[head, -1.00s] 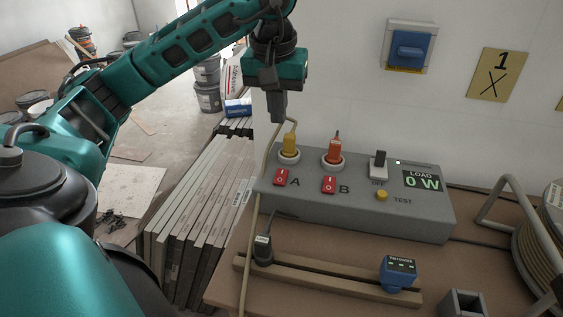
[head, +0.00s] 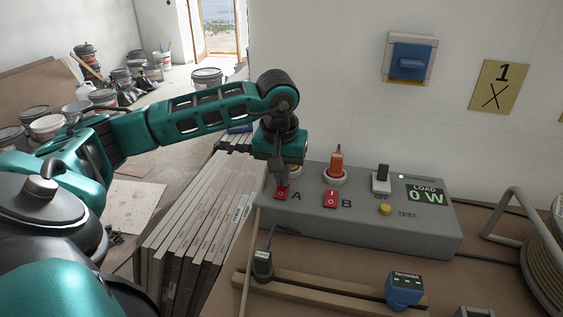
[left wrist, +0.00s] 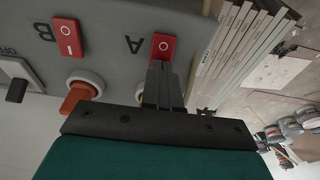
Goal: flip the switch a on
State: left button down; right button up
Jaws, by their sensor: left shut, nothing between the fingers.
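Switch A (head: 283,193) is a red rocker on the grey control box (head: 395,235), beside the letter A. It also shows in the left wrist view (left wrist: 163,46), just beyond my fingertips. My left gripper (head: 281,183) is shut and empty, pointing down with its tips at the upper edge of switch A. I cannot tell whether they touch it. Red switch B (head: 331,199) sits to the right, beside the letter B. The yellow plug above switch A is mostly hidden behind my gripper. The load display (head: 427,195) reads 0 W. My right gripper is not in view.
An orange plug (head: 336,161), a black toggle marked OFF (head: 382,177) and a yellow test button (head: 384,209) are on the box. A blue Tarrowtek device (head: 404,289) and a black connector (head: 263,265) are at the wooden rail in front. Tile stacks (head: 195,225) stand left.

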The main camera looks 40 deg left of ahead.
pick_arm(q)
jog(key=shift+f, duration=0.25)
jog(key=shift+w+a+f+b, duration=0.1)
jog(key=shift+w+f+b, duration=0.05)
jog(key=shift+f+b, duration=0.2)
jog(key=shift+r, duration=0.15)
jog(key=shift+s, duration=0.25)
jog(key=shift+s+d, duration=0.5)
jog(key=shift+s, duration=0.05)
